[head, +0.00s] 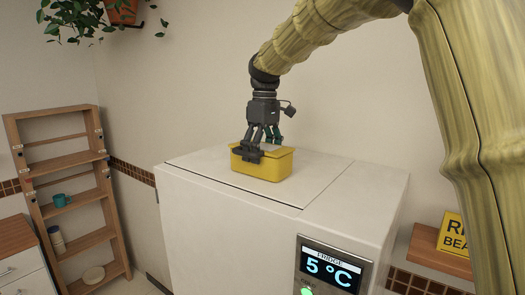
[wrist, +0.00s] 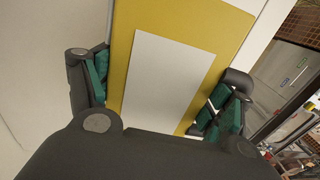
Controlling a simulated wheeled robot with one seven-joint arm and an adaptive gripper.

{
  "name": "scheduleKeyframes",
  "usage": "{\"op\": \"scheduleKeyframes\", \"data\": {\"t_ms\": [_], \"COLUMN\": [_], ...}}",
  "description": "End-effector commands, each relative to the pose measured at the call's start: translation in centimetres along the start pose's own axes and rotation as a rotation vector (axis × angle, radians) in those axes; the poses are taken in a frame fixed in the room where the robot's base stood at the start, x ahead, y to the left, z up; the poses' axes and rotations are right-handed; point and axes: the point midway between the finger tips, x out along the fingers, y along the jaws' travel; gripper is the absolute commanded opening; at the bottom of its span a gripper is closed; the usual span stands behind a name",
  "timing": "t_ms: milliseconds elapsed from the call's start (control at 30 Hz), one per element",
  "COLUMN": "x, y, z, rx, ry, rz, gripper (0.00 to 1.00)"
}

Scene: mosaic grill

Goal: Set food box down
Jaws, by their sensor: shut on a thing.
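The food box (head: 262,166) is a yellow tub with a pale panel on its top. It is at the top of the white fridge (head: 205,190) in the head view, near the middle of the fridge's lid, and looks level. Whether its base touches the lid is hard to tell. My gripper (head: 260,148) reaches down from above and is shut on the box. In the wrist view the yellow box (wrist: 190,30) with its white panel fills the middle, between the two green-padded fingers. The box's underside is hidden.
The fridge display (head: 328,268) reads 5 °C on its front. A wooden shelf (head: 75,165) with a teal mug (head: 60,200) stands at left. A yellow sign (head: 455,235) sits on a wooden ledge at right. A plant (head: 85,15) hangs above. The lid around the box is clear.

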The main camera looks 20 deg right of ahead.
Motion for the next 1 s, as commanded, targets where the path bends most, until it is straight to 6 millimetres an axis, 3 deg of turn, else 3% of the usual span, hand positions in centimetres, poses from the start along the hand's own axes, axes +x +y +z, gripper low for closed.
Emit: {"op": "scheduleKeyframes", "data": {"t_ms": [300,333,433,833,1000], "x": [0.7,0.8,0.7,0.5,-0.7], "y": [0.3,0.3,0.3,0.3,0.3], "z": [-0.6,-0.6,-0.5,-0.5,-0.5], "rx": [-0.002,-0.001,0.000,-0.002,-0.001], "ry": [-0.002,-0.002,-0.002,-0.002,0.002], "rz": [-0.002,-0.002,-0.002,-0.001,0.001], "gripper": [0.14,0.82,1.00,1.00,1.00]}}
